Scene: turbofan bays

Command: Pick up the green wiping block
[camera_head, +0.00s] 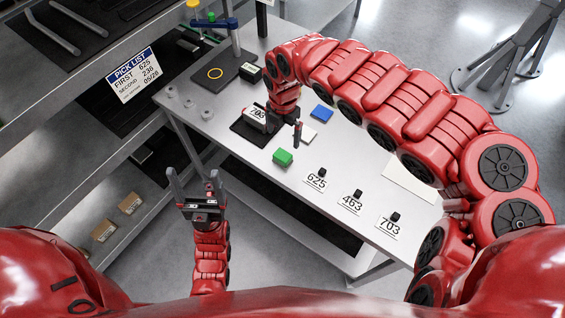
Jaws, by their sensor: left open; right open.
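The green wiping block (283,157) lies on the white table (240,146), near its front edge. My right gripper (284,135) reaches over the table from the right and points down. It is open, just behind and above the green block, and not around it. My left gripper (192,180) is open and empty, in front of the table's left part and apart from it.
A blue block (322,113) sits behind the green one. A dark mat (248,132) lies left of the green block. A pick list sign (134,75) stands left.

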